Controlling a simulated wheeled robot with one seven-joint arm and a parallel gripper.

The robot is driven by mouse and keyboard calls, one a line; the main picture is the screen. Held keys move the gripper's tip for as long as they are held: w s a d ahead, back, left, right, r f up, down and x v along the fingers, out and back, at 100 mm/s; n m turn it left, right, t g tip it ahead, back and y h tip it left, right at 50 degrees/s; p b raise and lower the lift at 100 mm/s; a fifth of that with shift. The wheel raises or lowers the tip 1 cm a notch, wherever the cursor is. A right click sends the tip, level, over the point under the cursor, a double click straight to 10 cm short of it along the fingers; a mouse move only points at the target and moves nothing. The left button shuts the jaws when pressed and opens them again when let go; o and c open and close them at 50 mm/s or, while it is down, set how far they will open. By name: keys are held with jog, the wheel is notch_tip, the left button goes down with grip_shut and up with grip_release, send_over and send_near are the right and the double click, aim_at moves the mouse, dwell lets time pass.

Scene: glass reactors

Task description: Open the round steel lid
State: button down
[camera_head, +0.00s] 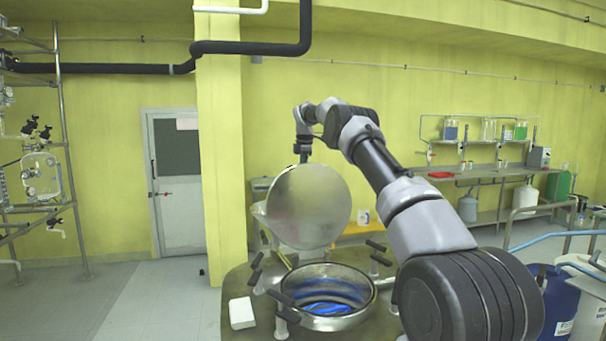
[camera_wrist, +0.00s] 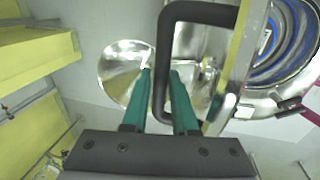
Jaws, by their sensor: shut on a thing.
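The round steel lid (camera_head: 310,207) stands swung up, nearly upright and leaning back, behind the open steel mouth (camera_head: 322,317) of the vessel. Its inner face shows in the head view. In the wrist view the lid (camera_wrist: 240,62) shows almost edge-on, with a black loop handle (camera_wrist: 200,11) on its outer side.
Several black clamp handles (camera_head: 284,298) stand around the mouth. A white block (camera_head: 242,313) lies on the vessel top (camera_head: 235,283). A bench with containers (camera_head: 490,171) runs along the back wall. A pipe rack (camera_head: 60,130) stands at the left.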

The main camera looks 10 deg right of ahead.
jog(key=shift+w+f, duration=0.2)
jog(key=shift+w, duration=0.55)
jog(key=shift+a, duration=0.1)
jog(key=c, duration=0.8)
grip_release()
jog(key=shift+w+f, duration=0.2)
jog(key=shift+w, duration=0.1)
jog(key=shift+o, duration=0.2)
jog(key=shift+s+r, duration=0.1)
